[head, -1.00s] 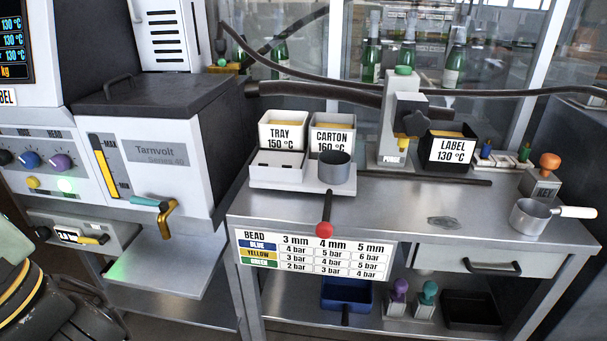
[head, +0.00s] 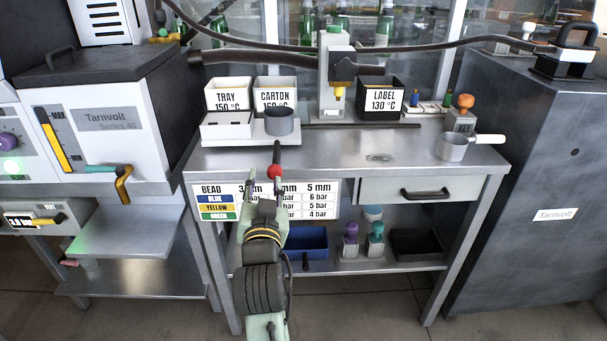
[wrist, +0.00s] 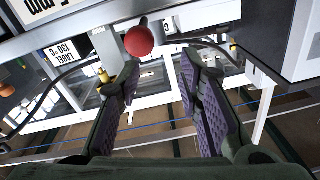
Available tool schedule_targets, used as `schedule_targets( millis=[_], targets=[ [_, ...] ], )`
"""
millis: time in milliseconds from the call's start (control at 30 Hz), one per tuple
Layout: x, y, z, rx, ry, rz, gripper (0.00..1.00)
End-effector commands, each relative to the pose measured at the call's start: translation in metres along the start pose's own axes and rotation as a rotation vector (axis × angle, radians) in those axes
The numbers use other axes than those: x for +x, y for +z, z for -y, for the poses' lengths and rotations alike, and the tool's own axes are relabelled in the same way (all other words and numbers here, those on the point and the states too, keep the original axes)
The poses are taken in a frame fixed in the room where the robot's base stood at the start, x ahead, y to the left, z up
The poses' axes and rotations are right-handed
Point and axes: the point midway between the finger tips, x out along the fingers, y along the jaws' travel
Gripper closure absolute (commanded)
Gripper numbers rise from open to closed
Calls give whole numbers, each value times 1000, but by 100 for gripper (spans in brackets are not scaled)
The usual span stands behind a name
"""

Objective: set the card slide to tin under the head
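The slide is a white plate (head: 247,139) on the bench's left side, carrying a white block (head: 227,124) and a round grey tin (head: 279,121). A black rod with a red ball knob (head: 275,172) reaches from it past the bench's front edge. My gripper (head: 263,186) is open and empty at the bench front, its fingertips close to the knob. In the wrist view, the knob (wrist: 139,41) shows beyond the tips of my gripper (wrist: 160,70), nearer the left finger. I cannot tell whether they touch. The upright head (head: 337,85) stands behind, right of the tin.
Bins marked TRAY (head: 228,95), CARTON (head: 275,93) and LABEL (head: 381,97) stand at the back. A handled pot (head: 452,148) is at the right. The bead chart (head: 318,200) hangs at the front, partly behind my arm. A blue bin (head: 306,241) sits on the lower shelf.

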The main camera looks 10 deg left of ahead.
Motion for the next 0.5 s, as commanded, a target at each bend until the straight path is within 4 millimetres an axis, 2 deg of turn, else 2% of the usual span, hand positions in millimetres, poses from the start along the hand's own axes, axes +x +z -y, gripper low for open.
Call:
schedule_targets(
  millis=[33,100,233,500],
  targets=[
    [0,7,-10,2,24,19,67],
    [2,12,-16,4,43,33,67],
    [14,12,-18,4,47,37,67],
    [65,12,-19,3,45,36,67]
  ],
)
